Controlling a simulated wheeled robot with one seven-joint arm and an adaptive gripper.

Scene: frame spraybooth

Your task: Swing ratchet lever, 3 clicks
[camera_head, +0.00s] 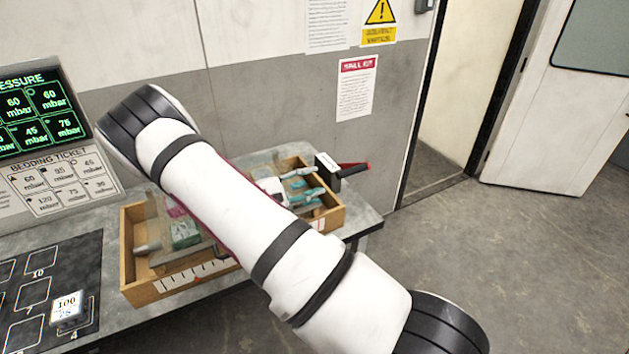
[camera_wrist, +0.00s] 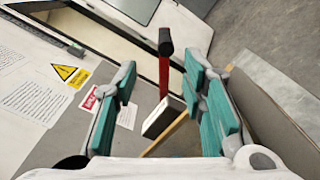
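The ratchet lever (camera_head: 354,168) is a red bar with a black end, reaching right from a dark block with a pale face (camera_head: 327,163) at the wooden frame's far right corner. In the wrist view the lever (camera_wrist: 164,80) stands upright in the picture, its black knob at the top and the block (camera_wrist: 163,118) at its foot. My gripper (camera_head: 316,183) has teal finger pads and points at the lever. In the wrist view it is open (camera_wrist: 161,72), with the lever showing between the fingers and space on both sides. I see no contact.
The wooden frame (camera_head: 136,291) sits on a grey bench, with a scale strip (camera_head: 190,277) on its front and a green part (camera_head: 184,232) inside. My arm hides its middle. A "100" block (camera_head: 67,308) stands on the black mat (camera_head: 75,262). A wall is behind; open floor lies right.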

